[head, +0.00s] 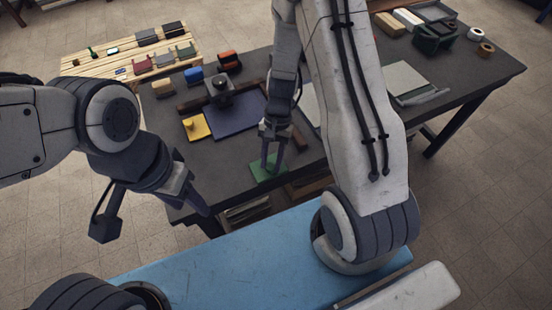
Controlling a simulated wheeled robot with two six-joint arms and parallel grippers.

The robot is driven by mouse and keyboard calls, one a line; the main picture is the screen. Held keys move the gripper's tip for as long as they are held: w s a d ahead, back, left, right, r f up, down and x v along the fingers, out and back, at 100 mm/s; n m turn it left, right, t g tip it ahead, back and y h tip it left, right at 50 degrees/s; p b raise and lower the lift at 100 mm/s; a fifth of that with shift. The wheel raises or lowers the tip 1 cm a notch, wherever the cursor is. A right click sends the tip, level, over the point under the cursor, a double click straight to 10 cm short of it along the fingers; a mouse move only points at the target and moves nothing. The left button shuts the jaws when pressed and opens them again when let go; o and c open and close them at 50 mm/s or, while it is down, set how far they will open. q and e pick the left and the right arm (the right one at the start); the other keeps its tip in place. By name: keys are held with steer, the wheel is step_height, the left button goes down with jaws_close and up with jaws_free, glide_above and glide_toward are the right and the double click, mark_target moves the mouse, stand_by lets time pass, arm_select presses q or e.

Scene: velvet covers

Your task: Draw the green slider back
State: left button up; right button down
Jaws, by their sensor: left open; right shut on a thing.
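The green slider (258,171) is a flat green piece near the front edge of the dark table. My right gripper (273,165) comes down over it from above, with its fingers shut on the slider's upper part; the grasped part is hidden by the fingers. My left gripper (203,207) is open and empty at the table's front left corner, apart from the green slider.
Behind the slider lies a dark blue panel (236,117) in a frame, with a yellow piece (196,127) at its left and a black knobbed block (219,90) behind. A wooden slatted rack (80,69) with several blocks is back left.

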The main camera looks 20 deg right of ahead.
steer(key=shift+s+a, duration=0.25)
steer(key=shift+a, duration=0.1)
steer(key=c, duration=0.5)
jaws_free()
steer(key=shift+s+d, duration=0.1)
steer(key=shift+d, duration=0.1)
steer(key=shift+c, duration=0.2)
steer(key=shift+d, duration=0.15)
steer(key=shift+d+r, duration=0.1)
steer(key=v, duration=1)
steer(key=s+a+r+n+t+h, duration=0.1)
steer(key=s+a+r+n, duration=0.4)
steer(key=s+a+n, duration=0.2)
steer(key=s+a+r+n+t+h, duration=0.1)
steer(key=s+a+r+n+t, duration=0.1)
steer(key=s+a+r+n, duration=0.4)
steer(key=s+a+n, duration=0.1)
steer(key=s+n, duration=0.1)
steer(key=s, duration=0.1)
steer(key=shift+r+n, duration=0.25)
steer(key=shift+n, duration=0.05)
